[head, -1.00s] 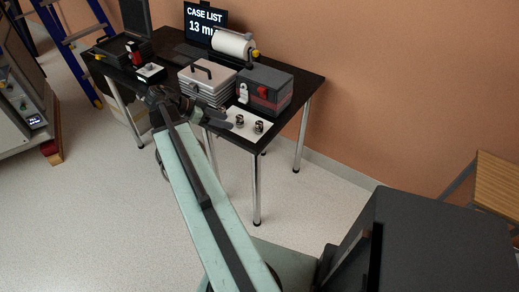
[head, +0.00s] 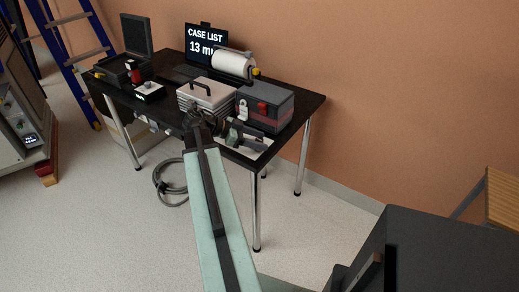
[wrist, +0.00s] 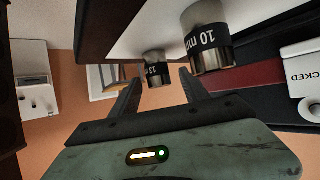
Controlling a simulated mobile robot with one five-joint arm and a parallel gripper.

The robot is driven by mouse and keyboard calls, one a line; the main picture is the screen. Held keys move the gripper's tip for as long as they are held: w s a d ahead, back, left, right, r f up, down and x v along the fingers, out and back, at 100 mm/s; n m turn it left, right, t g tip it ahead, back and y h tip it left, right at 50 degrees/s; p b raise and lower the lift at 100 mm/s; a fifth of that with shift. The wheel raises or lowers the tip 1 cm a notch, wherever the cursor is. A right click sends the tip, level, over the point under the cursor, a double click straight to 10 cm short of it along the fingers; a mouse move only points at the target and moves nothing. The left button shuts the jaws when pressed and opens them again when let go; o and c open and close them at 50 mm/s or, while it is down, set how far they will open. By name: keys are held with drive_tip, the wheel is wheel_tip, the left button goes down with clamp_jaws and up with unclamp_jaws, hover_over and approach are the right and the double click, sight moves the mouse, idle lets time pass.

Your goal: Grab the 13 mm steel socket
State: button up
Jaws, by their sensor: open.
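In the wrist view, a steel socket with a black band reading 13 (wrist: 157,72) stands on a white mat (wrist: 140,35). It shows between the two fingers of my open gripper (wrist: 161,78), a little beyond the tips, and nothing is held. A nearer, larger-looking steel socket marked 10 m (wrist: 207,42) stands on the right, close to the right finger. In the head view my gripper (head: 257,141) is over the mat (head: 262,153) at the table's front right corner and hides the sockets there.
A dark grey and red case (head: 265,108) stands right behind the mat. The black table's (head: 305,98) right end is bare.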

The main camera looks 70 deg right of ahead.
drive_tip(key=shift+s, duration=0.15)
drive_tip(key=shift+d, duration=0.1)
clamp_jaws()
